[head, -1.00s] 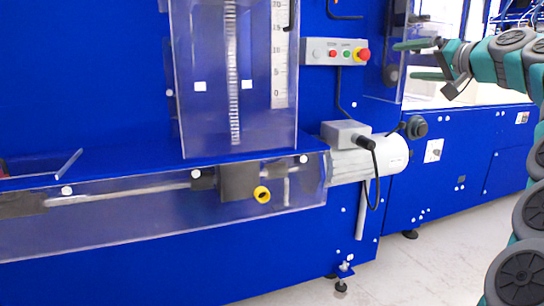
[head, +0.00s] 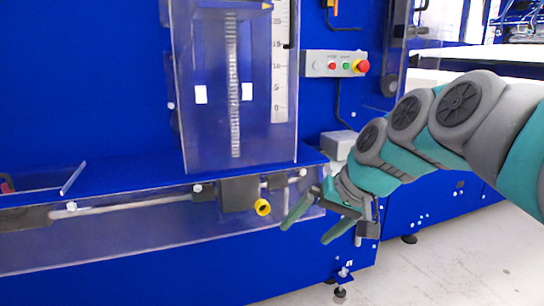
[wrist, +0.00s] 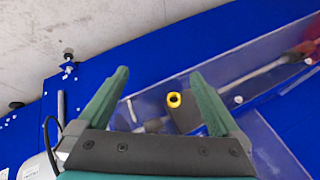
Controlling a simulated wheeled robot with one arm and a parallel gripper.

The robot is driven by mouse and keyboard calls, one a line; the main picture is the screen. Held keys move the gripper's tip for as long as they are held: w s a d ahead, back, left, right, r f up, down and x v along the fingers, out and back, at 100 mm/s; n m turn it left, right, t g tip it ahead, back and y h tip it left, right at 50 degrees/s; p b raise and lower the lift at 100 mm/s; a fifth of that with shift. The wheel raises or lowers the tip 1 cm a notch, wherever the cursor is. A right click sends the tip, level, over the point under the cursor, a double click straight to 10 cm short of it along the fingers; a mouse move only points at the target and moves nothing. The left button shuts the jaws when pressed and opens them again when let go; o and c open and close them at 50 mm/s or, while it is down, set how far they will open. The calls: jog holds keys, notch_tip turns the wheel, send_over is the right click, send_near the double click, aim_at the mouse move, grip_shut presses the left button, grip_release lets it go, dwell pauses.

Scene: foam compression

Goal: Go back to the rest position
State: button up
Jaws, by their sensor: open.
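My gripper (head: 312,222) is open and empty in the head view, its two green fingers pointing down and left. It is in front of the blue machine's lower ledge, just right of the yellow ring (head: 263,207) on the dark block (head: 238,193). In the wrist view both fingers of my gripper (wrist: 160,95) are spread wide. The yellow ring (wrist: 174,100) shows in the gap between them, farther off than the fingertips. My arm reaches in from the right and hides most of the grey motor cylinder.
The control box (head: 335,64) with a red emergency button is on the blue machine (head: 90,80) above my arm. A clear upright guard (head: 215,130) with a scale stands left of it. Pale floor (head: 440,265) is open at the lower right.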

jog(key=s+d+f+g+h+p, duration=0.1)
jog(key=s+d+f+g+h, duration=0.1)
jog(key=s+f, duration=0.7)
jog(key=s+g, duration=0.1)
jog(key=s, duration=0.3)
jog(key=shift+s+f+h, duration=0.25)
jog(key=shift+f+h, duration=0.1)
jog(key=shift+h, duration=0.05)
jog(key=s+d+f+g+h, duration=0.1)
jog(key=s+d+f, duration=0.1)
jog(key=s, duration=0.2)
jog(key=s+d+f+g, duration=0.1)
jog(key=s+f, duration=0.1)
jog(key=s, duration=0.3)
jog(key=s+d+f+g+h+p, duration=0.1)
jog(key=s+d+f, duration=0.1)
jog(key=s+f, duration=0.1)
jog(key=shift+s+d+f+h, duration=0.1)
jog(key=shift+s+d+h, duration=0.2)
jog(key=shift+s, duration=0.5)
jog(key=shift+c, duration=0.2)
